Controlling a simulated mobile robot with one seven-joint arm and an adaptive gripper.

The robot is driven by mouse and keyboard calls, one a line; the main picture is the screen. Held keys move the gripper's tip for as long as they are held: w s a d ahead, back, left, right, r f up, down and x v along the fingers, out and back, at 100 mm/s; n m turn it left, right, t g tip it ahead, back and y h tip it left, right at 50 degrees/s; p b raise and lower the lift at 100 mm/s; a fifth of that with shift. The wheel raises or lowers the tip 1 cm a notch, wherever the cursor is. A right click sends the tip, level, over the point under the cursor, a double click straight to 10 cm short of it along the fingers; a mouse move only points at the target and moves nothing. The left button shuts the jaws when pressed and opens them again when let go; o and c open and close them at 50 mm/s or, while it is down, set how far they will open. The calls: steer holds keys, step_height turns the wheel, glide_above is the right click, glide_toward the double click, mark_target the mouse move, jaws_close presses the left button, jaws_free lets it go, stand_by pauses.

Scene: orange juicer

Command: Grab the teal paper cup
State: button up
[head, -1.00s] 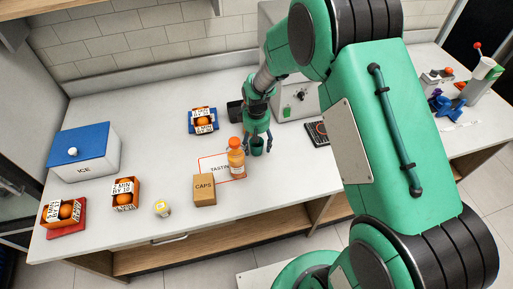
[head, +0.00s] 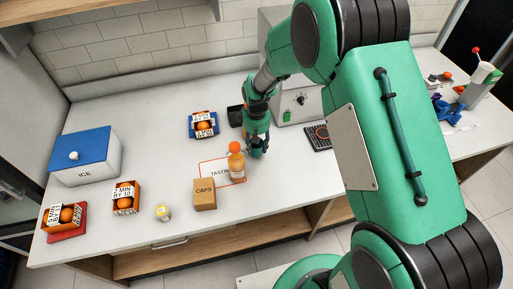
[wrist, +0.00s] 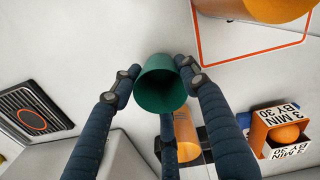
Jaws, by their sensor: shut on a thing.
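The teal paper cup (wrist: 160,82) stands between my fingers in the wrist view, its dark open mouth toward the camera. My gripper (wrist: 158,72) is shut on it, with a finger pressed on the left side and another on the right. A third finger shows below the cup. In the head view my gripper (head: 257,146) is low over the counter, just right of the orange bottle (head: 236,163), and the fingers hide most of the cup there.
A tasting mat with a red outline (head: 211,164) and a brown CAPS box (head: 204,196) lie to the left. A black container (head: 235,116) stands behind my gripper. Open counter lies toward the ice box (head: 95,160).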

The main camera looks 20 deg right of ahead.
steer(key=shift+r, duration=0.95)
steer(key=s+p, duration=0.2)
steer(key=s, duration=1.4)
steer(key=shift+d+r+p, duration=0.35)
steer(key=shift+r+p, duration=0.05)
steer(key=shift+r, duration=0.05)
